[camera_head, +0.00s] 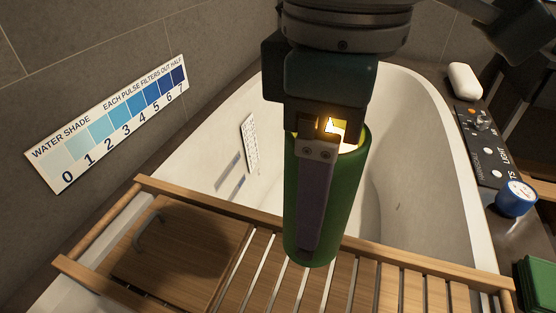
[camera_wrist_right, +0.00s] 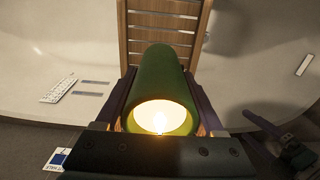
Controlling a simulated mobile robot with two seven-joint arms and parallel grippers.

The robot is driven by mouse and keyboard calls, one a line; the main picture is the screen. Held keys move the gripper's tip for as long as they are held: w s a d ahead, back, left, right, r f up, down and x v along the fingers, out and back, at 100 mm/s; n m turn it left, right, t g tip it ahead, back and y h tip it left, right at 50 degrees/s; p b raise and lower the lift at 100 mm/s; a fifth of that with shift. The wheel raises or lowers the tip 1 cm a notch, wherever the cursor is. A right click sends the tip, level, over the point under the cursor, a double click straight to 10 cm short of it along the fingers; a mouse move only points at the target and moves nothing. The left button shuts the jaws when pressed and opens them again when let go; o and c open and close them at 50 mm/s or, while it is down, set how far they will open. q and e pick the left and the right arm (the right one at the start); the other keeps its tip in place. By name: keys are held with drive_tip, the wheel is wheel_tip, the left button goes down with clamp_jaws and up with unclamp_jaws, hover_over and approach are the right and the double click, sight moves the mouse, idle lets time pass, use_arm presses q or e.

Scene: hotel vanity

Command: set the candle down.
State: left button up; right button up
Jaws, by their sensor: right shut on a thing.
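The candle, a green cylinder (camera_head: 340,210) with a glowing top, is upright in the head view, in front of the wooden bath tray (camera_head: 400,262). My right gripper (camera_head: 316,205) is shut on it, one purple-grey finger lying down its near side. In the right wrist view the candle (camera_wrist_right: 160,78) sits between both fingers, its lit opening towards the camera. Its lower end overlaps the tray's slats; whether it touches them is hard to tell. A broad dark shadow lies on the tray's solid left panel.
The tray spans the white bathtub (camera_head: 420,150). A handle (camera_head: 148,226) stands on its left panel. A water-shade chart (camera_head: 115,120) is on the left wall. On the right ledge are a soap bar (camera_head: 465,81), a control panel (camera_head: 487,140), a blue dial (camera_head: 516,199) and a green object (camera_head: 538,285).

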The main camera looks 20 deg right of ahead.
wheel_tip(320, 180, down, 8)
drive_tip(key=shift+r+b, duration=0.1)
drive_tip(key=shift+b, duration=1.1)
wheel_tip(320, 180, down, 6)
drive_tip(key=b, duration=0.2)
drive_tip(key=shift+r+b, duration=0.1)
drive_tip(key=shift+b, duration=0.25)
drive_tip(key=shift+r, duration=0.1)
drive_tip(key=o, duration=1.6)
drive_tip(key=shift+c, duration=0.2)
